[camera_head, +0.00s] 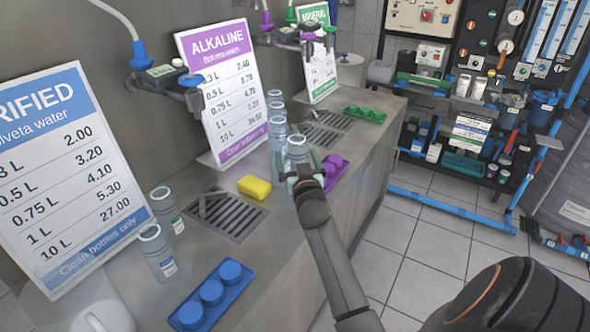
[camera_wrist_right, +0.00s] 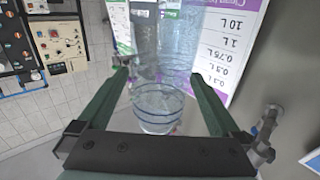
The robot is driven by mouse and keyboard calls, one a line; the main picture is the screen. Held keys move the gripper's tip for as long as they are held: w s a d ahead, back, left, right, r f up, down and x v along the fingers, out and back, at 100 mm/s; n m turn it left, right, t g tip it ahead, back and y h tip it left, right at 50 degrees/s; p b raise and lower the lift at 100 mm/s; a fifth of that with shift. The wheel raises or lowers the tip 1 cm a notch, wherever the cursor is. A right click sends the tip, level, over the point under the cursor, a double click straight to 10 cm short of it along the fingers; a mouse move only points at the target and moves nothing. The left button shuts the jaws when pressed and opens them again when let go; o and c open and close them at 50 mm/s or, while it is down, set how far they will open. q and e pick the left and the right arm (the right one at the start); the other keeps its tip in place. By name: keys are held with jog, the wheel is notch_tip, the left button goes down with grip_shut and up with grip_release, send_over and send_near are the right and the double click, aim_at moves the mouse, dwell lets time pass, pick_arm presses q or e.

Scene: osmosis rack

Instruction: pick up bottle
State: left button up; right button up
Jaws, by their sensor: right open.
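A clear bottle (camera_head: 298,150) with a pale open mouth stands near the counter's front edge in the head view. My right gripper (camera_head: 302,180) is at this bottle, with a green finger on either side. In the right wrist view the bottle (camera_wrist_right: 158,108) shows between the two open fingers of the gripper (camera_wrist_right: 155,80), with gaps to both. Whether a finger touches it I cannot tell. More clear bottles (camera_head: 277,135) stand just behind it. Two bottles (camera_head: 157,250) (camera_head: 166,212) stand at the left. My left gripper is not in view.
A blue cap tray (camera_head: 211,293) is at front left. Price signs (camera_head: 222,85) stand along the back.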

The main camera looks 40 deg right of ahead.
jog(key=shift+w+d, duration=0.1)
jog(key=shift+w, duration=0.05)
jog(key=shift+c, duration=0.5)
grip_shut()
